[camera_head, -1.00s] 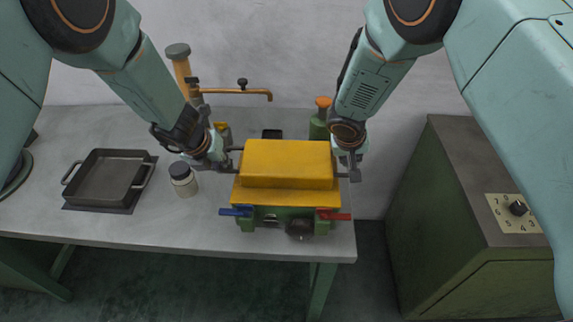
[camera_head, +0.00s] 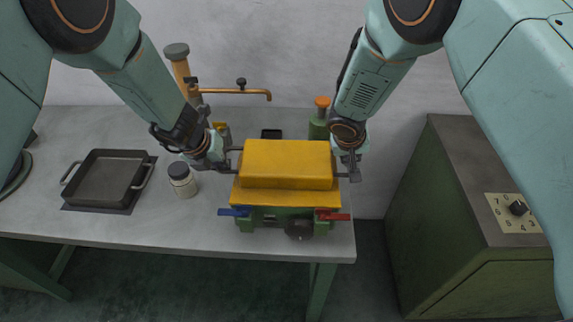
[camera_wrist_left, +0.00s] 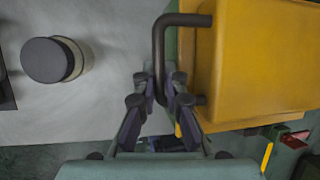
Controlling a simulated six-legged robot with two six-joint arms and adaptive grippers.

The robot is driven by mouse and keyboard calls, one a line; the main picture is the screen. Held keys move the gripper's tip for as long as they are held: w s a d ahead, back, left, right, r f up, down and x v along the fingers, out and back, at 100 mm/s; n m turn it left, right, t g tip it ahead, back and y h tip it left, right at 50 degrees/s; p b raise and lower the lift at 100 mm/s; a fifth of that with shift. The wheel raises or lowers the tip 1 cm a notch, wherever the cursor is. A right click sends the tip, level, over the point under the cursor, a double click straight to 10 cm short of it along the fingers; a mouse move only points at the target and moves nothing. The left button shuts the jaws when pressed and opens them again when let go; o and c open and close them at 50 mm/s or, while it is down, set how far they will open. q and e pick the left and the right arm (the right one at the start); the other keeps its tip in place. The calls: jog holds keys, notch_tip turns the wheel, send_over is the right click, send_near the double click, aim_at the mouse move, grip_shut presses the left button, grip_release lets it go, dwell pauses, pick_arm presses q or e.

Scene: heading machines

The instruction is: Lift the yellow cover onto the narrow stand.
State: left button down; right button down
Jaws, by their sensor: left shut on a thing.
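The yellow cover (camera_head: 287,163) sits level on a green machine (camera_head: 270,217) at the right part of the workbench, and a dark bar handle sticks out on each side. My left gripper (camera_head: 228,158) is shut on the cover's left handle (camera_wrist_left: 157,60), its fingers on both sides of the bar in the left wrist view. My right gripper (camera_head: 350,172) is at the cover's right handle; whether its fingers are closed on it is too small to tell. I cannot make out which thing is the narrow stand.
The bench (camera_head: 130,225) also holds a square black pan (camera_head: 107,178) and a dark-lidded jar (camera_head: 184,181) left of the cover. Blue (camera_head: 235,212) and red (camera_head: 333,216) levers stick out below. A green cabinet (camera_head: 475,190) stands right.

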pick_arm(q)
jog(key=shift+r, duration=0.15)
pick_arm(e)
jog(key=shift+w+r, duration=0.15)
jog(key=shift+r, duration=0.05)
